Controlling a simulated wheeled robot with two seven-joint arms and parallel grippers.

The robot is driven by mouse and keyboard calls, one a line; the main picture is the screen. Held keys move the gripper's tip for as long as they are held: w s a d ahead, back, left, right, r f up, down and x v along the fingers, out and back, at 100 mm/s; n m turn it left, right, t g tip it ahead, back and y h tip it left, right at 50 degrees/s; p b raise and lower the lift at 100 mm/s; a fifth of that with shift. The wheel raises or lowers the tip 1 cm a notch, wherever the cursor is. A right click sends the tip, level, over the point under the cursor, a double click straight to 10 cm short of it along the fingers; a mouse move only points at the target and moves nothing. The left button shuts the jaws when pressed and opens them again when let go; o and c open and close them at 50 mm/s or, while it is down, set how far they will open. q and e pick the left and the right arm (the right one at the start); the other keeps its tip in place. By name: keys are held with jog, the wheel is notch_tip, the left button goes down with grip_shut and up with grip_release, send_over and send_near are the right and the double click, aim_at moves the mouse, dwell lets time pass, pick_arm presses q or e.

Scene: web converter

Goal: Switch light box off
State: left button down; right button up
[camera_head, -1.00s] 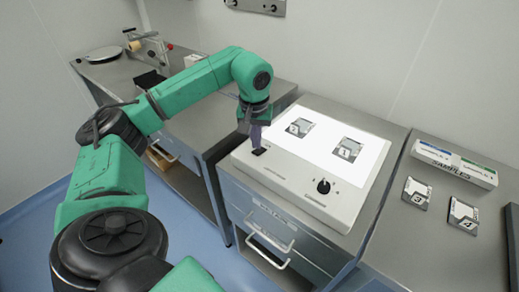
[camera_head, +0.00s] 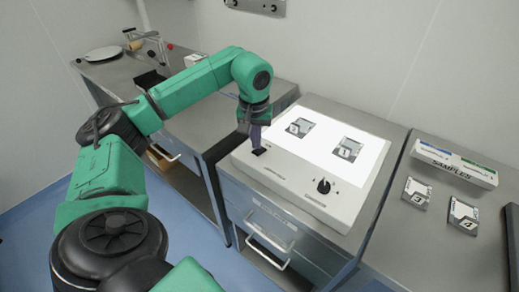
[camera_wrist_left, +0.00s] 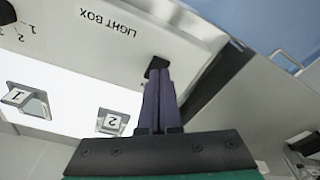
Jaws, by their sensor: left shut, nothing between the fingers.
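The light box (camera_head: 290,190) is a pale, low box on the middle cabinet, with its bright white panel (camera_head: 322,135) lit. A small black switch (camera_head: 258,152) sits at its front left corner, and a black rotary knob (camera_head: 323,186) is at the front right. My left gripper (camera_head: 255,142) points down onto the switch, its fingers shut and empty. In the left wrist view the purple fingertips (camera_wrist_left: 157,78) are at the black switch (camera_wrist_left: 157,64) and partly hide it. Contact looks likely, but the switch's position cannot be told. My right gripper is out of view.
Sample pouches marked 2 (camera_head: 299,128) and 1 (camera_head: 347,150) lie on the lit panel. On the right counter are pouches 3 (camera_head: 417,192) and 4 (camera_head: 463,216) and a samples box (camera_head: 454,162). The left counter (camera_head: 190,110) holds other equipment.

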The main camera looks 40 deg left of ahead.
aim_at(256, 152)
pick_arm(q)
jog(key=shift+f+b, duration=0.65)
jog(key=shift+f, duration=0.3)
dwell(0.3)
jog(key=shift+r, duration=0.1)
notch_tip(256, 152, up, 7)
jog(key=p, duration=0.7)
